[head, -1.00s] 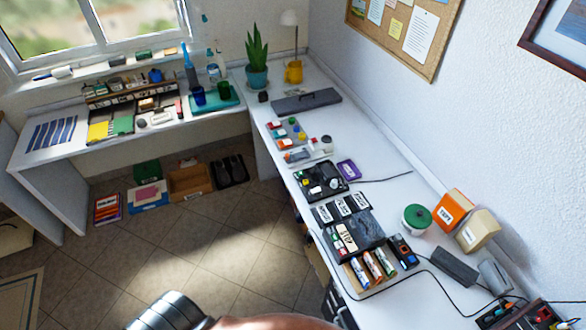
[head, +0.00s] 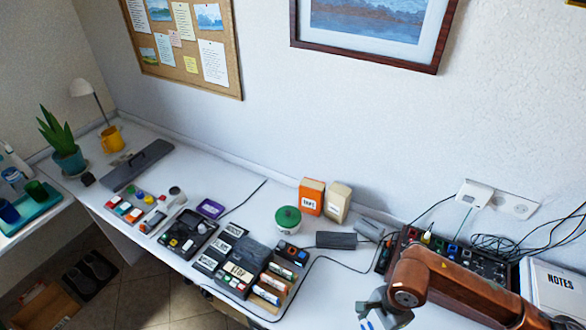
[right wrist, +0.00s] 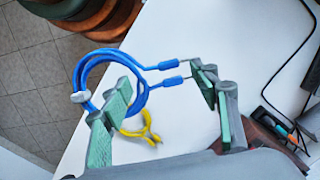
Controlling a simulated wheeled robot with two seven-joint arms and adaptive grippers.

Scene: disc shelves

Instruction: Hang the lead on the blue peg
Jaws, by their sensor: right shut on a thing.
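The lead (right wrist: 172,82) is blue and coiled in a loop in the right wrist view, with two thin metal tips at its right and a pale tie at its left. A yellow forked piece (right wrist: 136,130) shows just below it. My right gripper (right wrist: 160,98) has green pads on either side of the lead and is shut on it. In the head view the right gripper (head: 384,312) is at the bottom, over the front of the desk, with a bit of blue at it. A blue peg cannot be made out for certain. My left gripper is out of view.
A dark box (head: 478,268) with several small coloured parts stands at the right, partly behind my right arm. A black tray (head: 187,236), a green-lidded pot (head: 288,219), an orange box (head: 311,196) and loose cables lie along the desk (head: 340,285). A notebook (head: 560,290) is at far right.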

